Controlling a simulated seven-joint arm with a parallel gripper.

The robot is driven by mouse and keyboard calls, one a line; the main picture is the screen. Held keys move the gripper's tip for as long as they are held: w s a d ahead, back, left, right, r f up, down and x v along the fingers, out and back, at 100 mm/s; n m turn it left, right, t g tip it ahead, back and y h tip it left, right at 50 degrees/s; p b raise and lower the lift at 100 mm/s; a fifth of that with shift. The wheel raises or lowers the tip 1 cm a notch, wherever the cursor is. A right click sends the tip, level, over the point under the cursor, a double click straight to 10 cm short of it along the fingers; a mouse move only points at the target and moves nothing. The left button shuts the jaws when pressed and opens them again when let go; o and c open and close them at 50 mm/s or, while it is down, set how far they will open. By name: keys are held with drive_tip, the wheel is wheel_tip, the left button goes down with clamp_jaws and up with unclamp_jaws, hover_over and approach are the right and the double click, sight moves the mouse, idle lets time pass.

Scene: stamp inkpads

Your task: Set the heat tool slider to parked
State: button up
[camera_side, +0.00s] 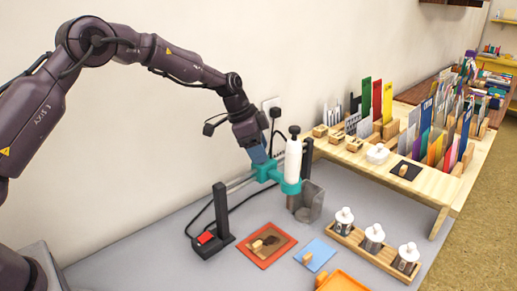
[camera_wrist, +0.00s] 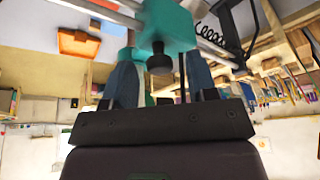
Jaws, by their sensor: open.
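The heat tool (camera_side: 293,160) is a white upright cylinder with a black top, held in a teal slider carriage (camera_side: 268,173). The carriage sits on silver rails (camera_side: 238,184) between two dark posts, close to the right post (camera_side: 307,157). In the wrist view the teal carriage (camera_wrist: 165,25) has a short black knob (camera_wrist: 160,62). My gripper (camera_side: 257,154) is at the carriage's wall side. In the wrist view its blue fingers (camera_wrist: 160,72) are open, one on each side of the knob. Whether they touch it cannot be told. No slider markings are readable.
A red block (camera_side: 206,237) sits at the left post's foot. A clear grey cup (camera_side: 310,202) stands below the tool. Orange (camera_side: 267,262) and blue (camera_side: 305,255) mats lie in front. A wooden bottle rack (camera_side: 347,240) and a shelf (camera_side: 440,185) stand right.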

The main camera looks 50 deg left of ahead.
clamp_jaws()
drive_tip(key=shift+w, duration=3.9)
unclamp_jaws()
drive_tip(key=v, duration=1.3)
